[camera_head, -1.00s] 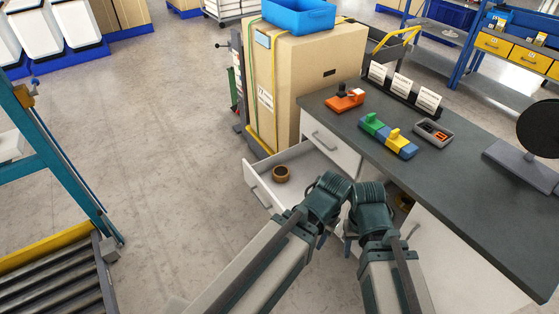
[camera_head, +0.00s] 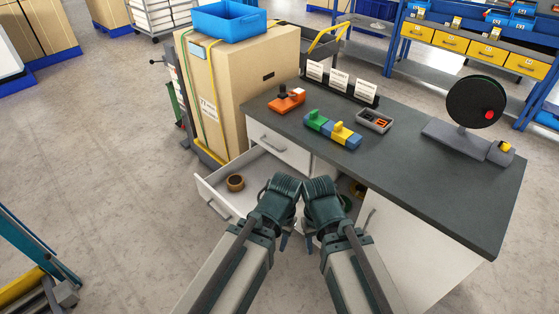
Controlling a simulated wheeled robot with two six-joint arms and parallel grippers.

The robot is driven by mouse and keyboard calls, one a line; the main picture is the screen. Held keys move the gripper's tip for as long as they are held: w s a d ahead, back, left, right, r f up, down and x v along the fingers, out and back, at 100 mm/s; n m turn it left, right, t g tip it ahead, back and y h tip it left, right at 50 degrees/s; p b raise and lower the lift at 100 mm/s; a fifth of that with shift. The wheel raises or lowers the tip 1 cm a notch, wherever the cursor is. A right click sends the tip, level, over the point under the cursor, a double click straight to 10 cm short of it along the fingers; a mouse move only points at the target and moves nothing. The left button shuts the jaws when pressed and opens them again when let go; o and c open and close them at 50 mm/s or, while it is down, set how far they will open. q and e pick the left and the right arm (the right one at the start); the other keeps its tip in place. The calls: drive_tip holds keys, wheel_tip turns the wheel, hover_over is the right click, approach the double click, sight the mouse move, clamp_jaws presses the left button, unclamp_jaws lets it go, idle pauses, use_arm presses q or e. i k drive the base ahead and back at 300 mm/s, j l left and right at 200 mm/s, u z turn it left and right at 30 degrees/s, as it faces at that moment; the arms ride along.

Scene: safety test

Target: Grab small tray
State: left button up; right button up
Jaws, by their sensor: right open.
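A small grey tray (camera_head: 374,121) lies on the dark counter top (camera_head: 440,190), in front of the white cards. It holds small orange and dark items. My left gripper (camera_head: 284,240) and my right gripper (camera_head: 313,238) are close side by side in front of the cabinet, pointing down, well short of the tray. The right gripper is open, with nothing seen in it. The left fingers are mostly hidden behind its wrist, so I cannot tell their opening.
An open drawer (camera_head: 212,199) with a brown ring (camera_head: 235,183) juts out at left of my arms. Green-blue-yellow blocks (camera_head: 333,130), an orange tool (camera_head: 287,99), card holders (camera_head: 340,83) and a dark reel (camera_head: 476,101) stand on the counter. A large carton (camera_head: 245,85) stands behind.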

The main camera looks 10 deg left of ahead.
sight(377, 115)
drive_tip(key=z, duration=0.55)
drive_tip(key=i+j+z, duration=0.1)
drive_tip(key=j+z, duration=0.15)
drive_tip(key=z, duration=0.2)
drive_tip(key=i+j+z, duration=0.1)
drive_tip(key=j+z, duration=0.15)
drive_tip(key=z, duration=0.2)
drive_tip(key=j+z, duration=0.3)
drive_tip(key=z, duration=0.15)
drive_tip(key=j+z, duration=0.5)
drive_tip(key=j, duration=0.3)
drive_tip(key=k+j+z, duration=0.1)
drive_tip(key=j, duration=0.3)
drive_tip(key=k+j+z, duration=0.1)
drive_tip(key=j, duration=0.3)
drive_tip(key=k+j+z, duration=0.1)
drive_tip(key=j, duration=0.25)
drive_tip(key=k+j+z, duration=0.1)
drive_tip(key=j, duration=0.3)
drive_tip(key=k+j+z, duration=0.1)
drive_tip(key=j, duration=0.25)
drive_tip(key=k+j, duration=0.15)
drive_tip(key=j, duration=0.15)
drive_tip(key=k+j, duration=0.2)
drive_tip(key=i+l, duration=0.4)
